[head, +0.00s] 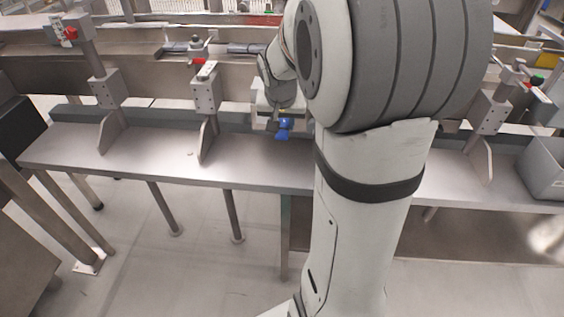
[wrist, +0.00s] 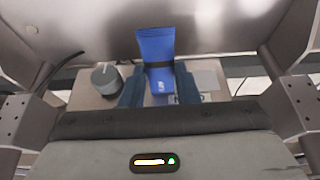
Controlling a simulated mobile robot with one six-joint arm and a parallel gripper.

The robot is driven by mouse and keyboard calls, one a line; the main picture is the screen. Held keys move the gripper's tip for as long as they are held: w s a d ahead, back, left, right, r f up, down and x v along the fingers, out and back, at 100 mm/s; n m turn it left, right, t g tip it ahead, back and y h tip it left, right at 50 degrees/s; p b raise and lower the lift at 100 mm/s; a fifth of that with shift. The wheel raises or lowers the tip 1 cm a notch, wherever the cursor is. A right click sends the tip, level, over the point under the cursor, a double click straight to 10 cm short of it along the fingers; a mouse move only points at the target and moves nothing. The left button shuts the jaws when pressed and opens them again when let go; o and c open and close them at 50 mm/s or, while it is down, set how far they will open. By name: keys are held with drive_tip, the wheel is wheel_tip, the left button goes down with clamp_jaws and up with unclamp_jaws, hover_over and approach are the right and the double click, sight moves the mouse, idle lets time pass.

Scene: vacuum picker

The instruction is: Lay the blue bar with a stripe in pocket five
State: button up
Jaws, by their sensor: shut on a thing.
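My gripper (wrist: 158,86) is shut on the blue bar (wrist: 156,48), with one dark blue finger on each side of it in the wrist view. The bar's wide end points away from the wrist, and a dark stripe crosses it near the fingers. In the head view the blue bar (head: 284,125) shows below my gripper, in front of the steel bench; my arm hides much of this area. I cannot make out pocket five or its number in either view.
A dark grey round object (wrist: 106,79) lies left of the bar in the wrist view. The steel bench (head: 150,150) carries upright brackets (head: 207,95) with red-marked tops. A grey bin (head: 545,165) stands at the right. The bench's left front is largely clear.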

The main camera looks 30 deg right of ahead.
drive_tip(key=b, duration=0.2)
hover_over(285, 163)
drive_tip(key=s, duration=0.1)
drive_tip(key=f, duration=0.8)
drive_tip(key=shift+a+f, duration=0.4)
drive_tip(key=shift+f+b, duration=0.4)
drive_tip(key=shift+f, duration=1.65)
drive_tip(key=shift+f, duration=0.2)
drive_tip(key=o, duration=1)
drive_tip(key=shift+r, duration=0.1)
drive_tip(key=shift+c, duration=0.2)
drive_tip(key=shift+r, duration=0.1)
